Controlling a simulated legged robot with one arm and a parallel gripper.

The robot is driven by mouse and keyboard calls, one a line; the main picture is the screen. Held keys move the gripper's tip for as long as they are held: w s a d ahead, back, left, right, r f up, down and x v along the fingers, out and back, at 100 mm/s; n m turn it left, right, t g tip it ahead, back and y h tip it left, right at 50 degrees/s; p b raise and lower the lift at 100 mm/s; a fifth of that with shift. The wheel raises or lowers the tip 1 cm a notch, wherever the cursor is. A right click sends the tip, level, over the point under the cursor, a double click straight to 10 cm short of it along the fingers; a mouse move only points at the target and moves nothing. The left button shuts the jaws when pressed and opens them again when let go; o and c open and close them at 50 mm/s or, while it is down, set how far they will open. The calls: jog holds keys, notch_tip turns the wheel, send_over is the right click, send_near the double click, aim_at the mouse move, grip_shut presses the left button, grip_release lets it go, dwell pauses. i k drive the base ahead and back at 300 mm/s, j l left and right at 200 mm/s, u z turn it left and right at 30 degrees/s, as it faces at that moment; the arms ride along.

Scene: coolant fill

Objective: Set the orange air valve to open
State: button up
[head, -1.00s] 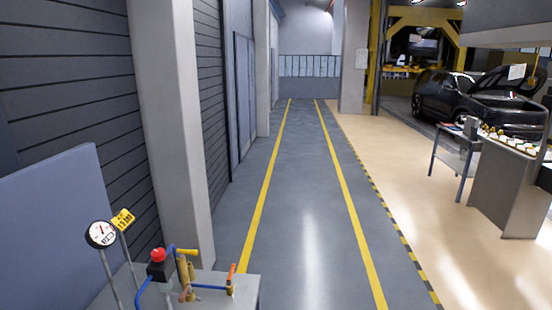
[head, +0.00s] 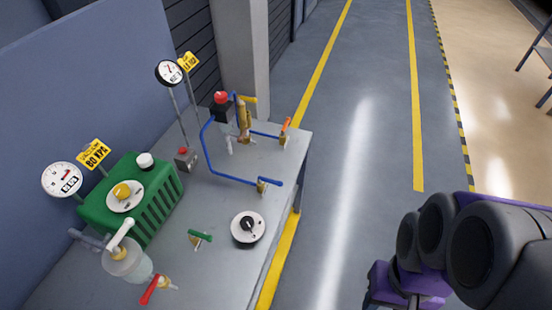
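The orange air valve (head: 286,125) is at the right rear corner of the grey bench, on the right end of a short blue pipe. Its orange lever stands up at a slant from a small brass body and points across the pipe, not along it. Dark grey and purple links of my arm (head: 430,250) fill the lower right, well apart from the bench and the valve. I cannot make out my gripper's fingers.
The bench (head: 225,275) also holds a green box (head: 160,205), a red-topped button (head: 221,98), gauges, a blue-handled valve (head: 270,183), a green-handled valve (head: 200,237), a red-handled valve (head: 150,290) and a black-knobbed dial (head: 248,227). The floor right of the bench is clear.

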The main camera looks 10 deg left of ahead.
aim_at(283, 131)
jog(key=i+l, duration=0.2)
jog(key=i, duration=0.25)
jog(key=i+l, duration=0.15)
jog(key=i, duration=0.35)
jog(key=i+l+u, duration=0.1)
jog(key=i, duration=0.35)
jog(key=u, duration=0.4)
jog(key=i+l+u, duration=0.1)
jog(key=u, duration=0.25)
jog(key=l+u, duration=0.15)
jog(key=u, duration=0.25)
jog(key=i+l+u, duration=0.1)
jog(key=u, duration=0.3)
